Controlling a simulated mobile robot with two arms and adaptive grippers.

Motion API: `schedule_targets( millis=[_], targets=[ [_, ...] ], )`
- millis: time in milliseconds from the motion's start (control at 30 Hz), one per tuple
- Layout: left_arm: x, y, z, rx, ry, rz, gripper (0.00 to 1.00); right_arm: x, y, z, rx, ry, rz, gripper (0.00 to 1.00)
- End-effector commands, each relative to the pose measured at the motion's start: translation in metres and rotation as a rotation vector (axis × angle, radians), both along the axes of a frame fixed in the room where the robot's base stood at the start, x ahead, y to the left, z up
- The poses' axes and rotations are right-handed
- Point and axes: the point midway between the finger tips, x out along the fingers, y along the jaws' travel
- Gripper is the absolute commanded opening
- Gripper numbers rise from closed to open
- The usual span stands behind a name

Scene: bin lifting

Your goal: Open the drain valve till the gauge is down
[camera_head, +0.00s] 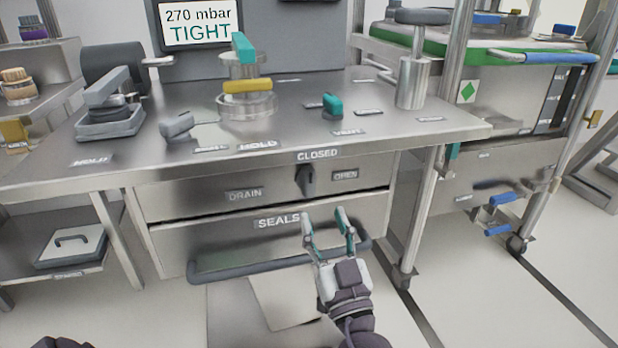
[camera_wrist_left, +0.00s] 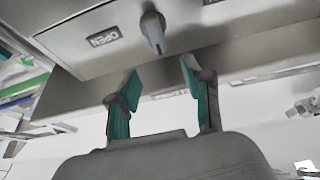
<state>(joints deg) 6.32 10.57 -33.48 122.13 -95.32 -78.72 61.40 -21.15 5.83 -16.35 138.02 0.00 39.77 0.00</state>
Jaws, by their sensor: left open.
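The drain valve (camera_head: 305,180) is a small dark grey lever knob on the upper front panel, between the DRAIN and OPEN labels and under the CLOSED label. Its handle stands about upright, in line with CLOSED. It also shows in the left wrist view (camera_wrist_left: 153,33), beyond the fingertips. The gauge display (camera_head: 200,24) reads 270 mbar TIGHT. My left gripper (camera_head: 323,214) is open and empty, in front of the SEALS drawer and a little below the valve, apart from it. In the left wrist view its two teal-padded fingers (camera_wrist_left: 160,72) are spread. My right gripper is not in view.
The SEALS drawer (camera_head: 174,248) has a dark bar handle (camera_head: 230,268) just beside my left gripper. The steel worktop (camera_head: 300,120) juts out above the valve panel. A steel cart (camera_head: 505,155) stands to the right. The floor in front is mostly clear.

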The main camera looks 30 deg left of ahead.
Motion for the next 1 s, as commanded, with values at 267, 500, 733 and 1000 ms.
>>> schedule_targets(
  millis=[267, 500, 733, 1000],
  targets=[
    [0.037, 0.043, 0.024, 0.006, -0.001, 0.002, 0.50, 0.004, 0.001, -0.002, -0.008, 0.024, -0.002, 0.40],
    [0.060, 0.070, 0.037, 0.005, 0.004, 0.001, 0.50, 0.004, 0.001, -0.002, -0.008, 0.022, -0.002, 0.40],
    [0.067, 0.078, 0.041, 0.003, 0.005, 0.000, 0.50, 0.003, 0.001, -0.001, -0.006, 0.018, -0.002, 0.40],
    [0.067, 0.078, 0.041, 0.003, 0.005, 0.000, 0.43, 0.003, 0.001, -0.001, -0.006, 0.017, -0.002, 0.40]
  ],
)
